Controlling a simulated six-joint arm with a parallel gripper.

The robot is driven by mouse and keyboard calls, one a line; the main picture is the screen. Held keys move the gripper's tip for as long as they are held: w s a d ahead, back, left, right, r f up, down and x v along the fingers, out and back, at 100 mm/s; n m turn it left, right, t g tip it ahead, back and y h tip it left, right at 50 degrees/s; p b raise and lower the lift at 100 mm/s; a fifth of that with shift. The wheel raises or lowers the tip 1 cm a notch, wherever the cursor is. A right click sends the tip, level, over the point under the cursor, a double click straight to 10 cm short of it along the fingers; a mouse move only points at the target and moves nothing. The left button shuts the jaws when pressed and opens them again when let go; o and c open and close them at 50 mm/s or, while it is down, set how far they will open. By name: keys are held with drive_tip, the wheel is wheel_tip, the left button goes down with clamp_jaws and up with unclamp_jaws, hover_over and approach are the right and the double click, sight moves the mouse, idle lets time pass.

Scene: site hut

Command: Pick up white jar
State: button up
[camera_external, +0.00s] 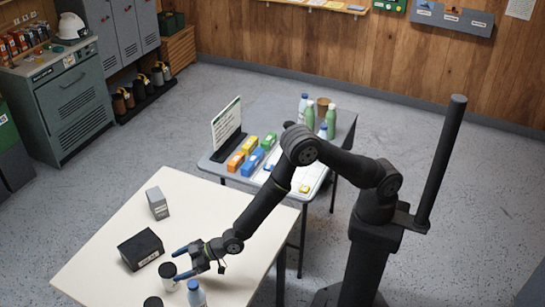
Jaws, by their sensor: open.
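A white jar (171,285) with a dark top stands near the front edge of the cream table. My gripper (180,263) is open, with its blue fingertips pointing left toward the jar. The fingertips are close beside the jar's right side; I cannot tell whether they touch it. A second dark round top (153,302) shows at the bottom edge of the picture, and its body is cut off.
A white bottle with a blue cap (196,294) stands close below my gripper. A black box (141,249) and a grey box (157,203) stand on the cream table (195,205). A grey table (216,168) behind holds colored boxes and bottles. The cream table's upper right is clear.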

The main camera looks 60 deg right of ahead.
sight(166, 269)
drive_tip(key=shift+x, duration=2.55)
drive_tip(key=shift+w+d, duration=0.15)
drive_tip(key=c, duration=1.5)
drive_tip(key=shift+c, duration=0.6)
drive_tip(key=shift+r, duration=0.2)
